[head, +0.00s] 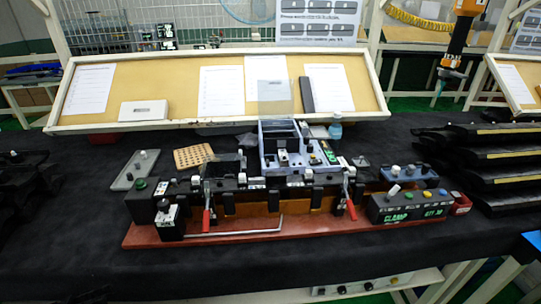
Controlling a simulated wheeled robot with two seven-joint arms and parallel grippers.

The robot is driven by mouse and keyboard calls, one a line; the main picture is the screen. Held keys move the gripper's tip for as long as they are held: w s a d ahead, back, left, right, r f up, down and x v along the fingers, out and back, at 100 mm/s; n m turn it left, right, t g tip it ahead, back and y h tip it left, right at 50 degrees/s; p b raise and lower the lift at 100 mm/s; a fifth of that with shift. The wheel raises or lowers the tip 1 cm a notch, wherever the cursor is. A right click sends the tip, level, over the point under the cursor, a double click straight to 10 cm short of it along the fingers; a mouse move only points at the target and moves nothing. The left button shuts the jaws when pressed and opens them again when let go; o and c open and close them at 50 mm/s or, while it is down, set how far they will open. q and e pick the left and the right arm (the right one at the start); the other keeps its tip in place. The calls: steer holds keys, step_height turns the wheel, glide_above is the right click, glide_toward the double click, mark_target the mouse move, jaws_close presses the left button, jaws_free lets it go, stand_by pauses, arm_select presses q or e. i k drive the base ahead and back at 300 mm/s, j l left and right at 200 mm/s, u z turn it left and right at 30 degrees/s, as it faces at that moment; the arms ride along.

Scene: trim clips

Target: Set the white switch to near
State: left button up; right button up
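Several white switches or knobs are in the head view, and I cannot tell which one the task names. A white lever (393,191) stands tilted on top of the black box marked CLAMP (410,213), at the right end of the fixture. A white knob (163,205) sits on the small black box (168,222) at the fixture's left end. Smaller white knobs show on the blue box (408,174) behind the clamp box and on the grey plate (133,172) at left. Their exact settings are too small to read. Neither of my grippers is in view.
The fixture stands on a red-brown base (255,232) with two red-handled toggle clamps (207,218) and a metal bar handle. A blue-grey box (285,148) stands behind it. Black parts (490,155) are stacked at right. The black table cloth (90,250) is clear in front.

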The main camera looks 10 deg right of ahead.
mark_target(397, 188)
steer(key=z, duration=1.3)
